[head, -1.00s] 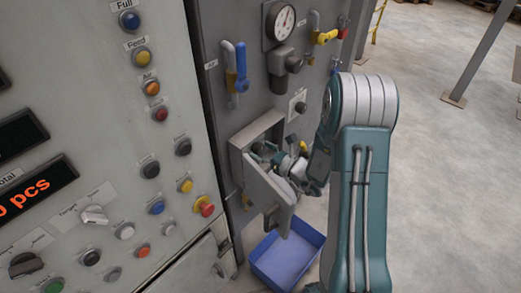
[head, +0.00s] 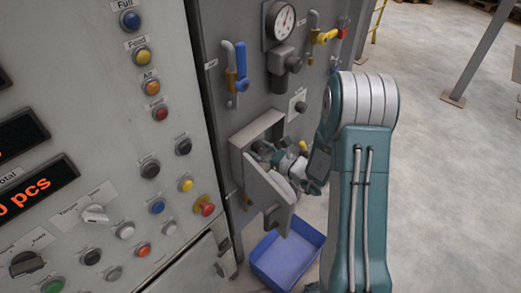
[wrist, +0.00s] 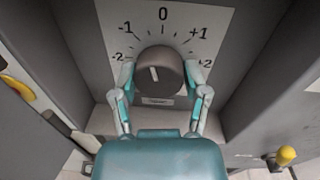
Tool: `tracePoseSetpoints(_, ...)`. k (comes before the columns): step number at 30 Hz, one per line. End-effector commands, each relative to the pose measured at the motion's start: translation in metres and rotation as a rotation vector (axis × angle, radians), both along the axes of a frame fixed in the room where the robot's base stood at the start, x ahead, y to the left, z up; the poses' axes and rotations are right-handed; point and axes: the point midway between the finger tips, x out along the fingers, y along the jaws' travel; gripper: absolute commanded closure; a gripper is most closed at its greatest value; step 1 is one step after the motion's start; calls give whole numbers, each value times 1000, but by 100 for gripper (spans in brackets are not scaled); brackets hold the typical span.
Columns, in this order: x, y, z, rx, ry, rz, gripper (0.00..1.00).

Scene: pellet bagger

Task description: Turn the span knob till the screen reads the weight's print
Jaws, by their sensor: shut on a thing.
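A dark grey round knob (wrist: 157,74) sits on a white dial plate (wrist: 163,22) marked from -2 to +2 in the wrist view. Its white pointer line points up, slightly left of 0. A small label below it is too small to read. My gripper (wrist: 159,76) has one finger on each side of the knob and is shut on it. In the head view my gripper (head: 288,163) reaches into a small open box on the grey panel; the knob is hidden there. I see no weight, and no screen that I can tell shows a weight.
The box's hinged door (head: 268,196) stands open before my gripper. A blue bin (head: 286,262) lies below. Valves with blue (head: 242,68) and yellow handles and a gauge (head: 283,20) are above. A red display (head: 38,190) and several buttons fill the left panel.

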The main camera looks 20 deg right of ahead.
Motion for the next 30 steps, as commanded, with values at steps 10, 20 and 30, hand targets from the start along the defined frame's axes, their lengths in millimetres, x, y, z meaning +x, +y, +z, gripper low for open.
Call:
tracePoseSetpoints(10, 2, 0, 2, -270, -183, -1, 89)
tracePoseSetpoints(20, 2, 0, 2, -466, -313, -1, 89)
tracePoseSetpoints(30, 2, 0, 2, -558, -374, 0, 89)
